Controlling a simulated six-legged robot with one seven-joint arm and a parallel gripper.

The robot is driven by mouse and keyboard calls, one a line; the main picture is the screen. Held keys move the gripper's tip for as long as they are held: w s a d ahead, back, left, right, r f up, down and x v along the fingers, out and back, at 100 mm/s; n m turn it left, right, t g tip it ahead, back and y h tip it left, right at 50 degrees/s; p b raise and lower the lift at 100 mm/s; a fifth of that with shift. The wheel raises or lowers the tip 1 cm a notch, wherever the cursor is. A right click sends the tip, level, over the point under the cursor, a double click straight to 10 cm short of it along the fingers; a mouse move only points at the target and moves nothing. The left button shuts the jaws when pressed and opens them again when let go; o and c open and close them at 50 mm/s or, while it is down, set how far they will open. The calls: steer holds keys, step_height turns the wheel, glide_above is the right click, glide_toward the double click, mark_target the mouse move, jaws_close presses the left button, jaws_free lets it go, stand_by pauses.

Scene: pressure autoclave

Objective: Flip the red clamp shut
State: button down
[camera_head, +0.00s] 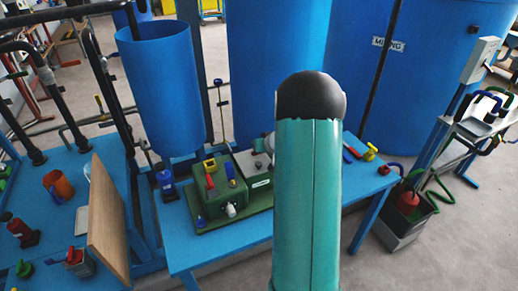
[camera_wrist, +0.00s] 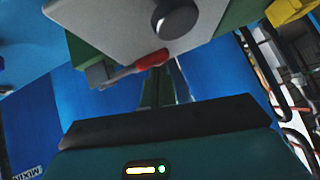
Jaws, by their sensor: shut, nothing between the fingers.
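In the wrist view, a red clamp lever (camera_wrist: 138,66) runs slantwise along the lower edge of a pale grey plate (camera_wrist: 118,28). Its left end meets a small grey bracket. My gripper (camera_wrist: 160,86) is shut and empty, with its narrow fingers pointing up the picture close to the lever's right end. I cannot tell if they touch it. In the head view, a red lever (camera_head: 210,182) stands on a green box-shaped unit (camera_head: 228,203) on the blue table; I cannot tell if it is the same lever. My teal arm hides my gripper there.
A round dark knob (camera_wrist: 175,17) sits on the grey plate. On the green unit are a yellow part (camera_head: 210,165) and a blue lever (camera_head: 230,173). A dark blue bottle (camera_head: 166,182) stands left of it. Large blue tanks (camera_head: 160,90) rise behind. The table's front edge is clear.

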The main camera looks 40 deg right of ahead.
steer(key=shift+a+r, duration=0.1)
steer(key=shift+r, duration=0.1)
steer(key=r, duration=0.4)
steer(key=shift+s+r, duration=0.25)
steer(key=shift+s, duration=0.1)
steer(key=a+v, duration=0.1)
steer(key=v, duration=0.7)
steer(key=shift+s+a+r, duration=0.2)
steer(key=shift+r, duration=0.15)
